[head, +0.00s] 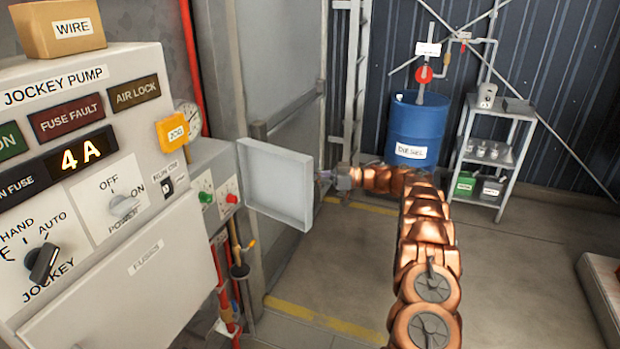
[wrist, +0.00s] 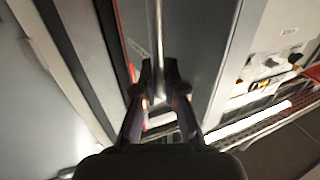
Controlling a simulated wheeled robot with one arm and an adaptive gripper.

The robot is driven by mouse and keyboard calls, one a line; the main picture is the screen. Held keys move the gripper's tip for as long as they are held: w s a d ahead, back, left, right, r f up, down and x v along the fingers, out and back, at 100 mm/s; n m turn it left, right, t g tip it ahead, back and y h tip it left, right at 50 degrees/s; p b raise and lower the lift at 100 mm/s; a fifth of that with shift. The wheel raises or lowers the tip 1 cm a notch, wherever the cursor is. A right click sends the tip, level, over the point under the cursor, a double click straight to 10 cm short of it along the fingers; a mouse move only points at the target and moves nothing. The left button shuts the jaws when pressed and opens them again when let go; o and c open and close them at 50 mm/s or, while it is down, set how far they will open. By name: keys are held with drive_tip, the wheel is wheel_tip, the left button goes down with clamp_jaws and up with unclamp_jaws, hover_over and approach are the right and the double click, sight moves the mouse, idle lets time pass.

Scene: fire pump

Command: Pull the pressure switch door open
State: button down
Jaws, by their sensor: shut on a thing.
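The pressure switch door (head: 283,183) is a pale grey, shallow tray-like panel in the head view. It stands swung out from the grey box (head: 208,165) at the right of the jockey pump panel. My gripper (head: 326,178) is at the door's outer right edge, with the copper arm reaching in from the right. In the wrist view my gripper's two dark fingers (wrist: 160,80) are closed on a thin light edge of the door (wrist: 159,35). The exact contact is partly hidden by the fingers.
The jockey pump panel (head: 90,180) fills the left, with a wire box (head: 60,28) on top. A blue diesel barrel (head: 414,130) and a metal shelf (head: 492,150) stand at the back. Red pipes (head: 228,290) run below the grey box. The floor (head: 330,270) before the door is clear.

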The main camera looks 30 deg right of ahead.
idle(0.4)
drive_tip(key=c, duration=1.2)
unclamp_jaws()
drive_tip(key=shift+d, duration=0.1)
drive_tip(key=shift+v, duration=3.65)
